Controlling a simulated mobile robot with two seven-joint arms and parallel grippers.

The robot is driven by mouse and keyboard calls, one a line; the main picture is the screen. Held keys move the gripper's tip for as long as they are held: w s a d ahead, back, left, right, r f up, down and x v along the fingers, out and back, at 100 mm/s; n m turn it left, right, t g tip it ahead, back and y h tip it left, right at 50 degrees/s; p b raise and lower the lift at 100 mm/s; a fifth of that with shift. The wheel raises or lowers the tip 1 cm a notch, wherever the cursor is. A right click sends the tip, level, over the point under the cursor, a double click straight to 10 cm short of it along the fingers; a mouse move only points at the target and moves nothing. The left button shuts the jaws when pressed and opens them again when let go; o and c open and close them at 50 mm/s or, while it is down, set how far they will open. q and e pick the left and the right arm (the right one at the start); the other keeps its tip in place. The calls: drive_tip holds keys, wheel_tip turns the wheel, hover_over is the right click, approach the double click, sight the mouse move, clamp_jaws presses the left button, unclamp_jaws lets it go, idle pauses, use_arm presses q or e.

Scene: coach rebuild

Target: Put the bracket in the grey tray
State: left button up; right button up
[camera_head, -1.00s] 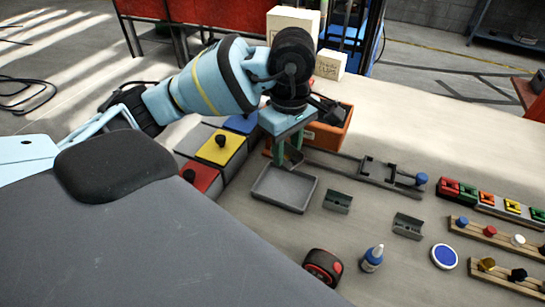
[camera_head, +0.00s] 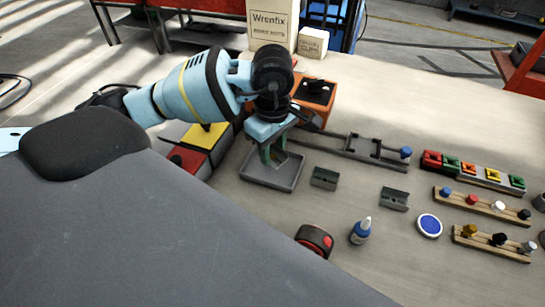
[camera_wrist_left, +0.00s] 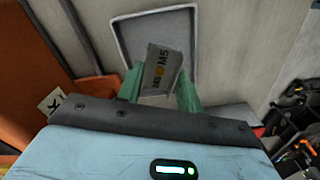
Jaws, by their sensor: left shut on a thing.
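My left gripper (camera_head: 270,155) has its green fingers shut on the bracket, a small grey piece. The grey tray (camera_head: 268,184) is a shallow, rimmed square on the bench. The gripper is over the tray's back part in the head view. In the left wrist view the tray (camera_wrist_left: 122,45) lies behind the bracket. The exact height of the bracket above the tray cannot be told. My right gripper is not in view.
Two grey channel-shaped pieces (camera_head: 324,178) (camera_head: 394,198) stand to the tray's right. An orange bin (camera_head: 318,108) and a grey rail fixture (camera_head: 365,150) are behind. Red and yellow lidded boxes (camera_head: 203,140) are at left. A tape measure (camera_head: 314,241) and blue bottle (camera_head: 361,232) are in front.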

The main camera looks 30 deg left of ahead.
sight(273, 157)
use_arm(q)
drive_tip(key=shift+f, duration=1.8)
drive_tip(key=shift+f, duration=0.2)
drive_tip(key=o, duration=1.1)
drive_tip(key=shift+r, duration=0.1)
wheel_tip(273, 157, up, 12)
drive_tip(key=shift+r, duration=0.15)
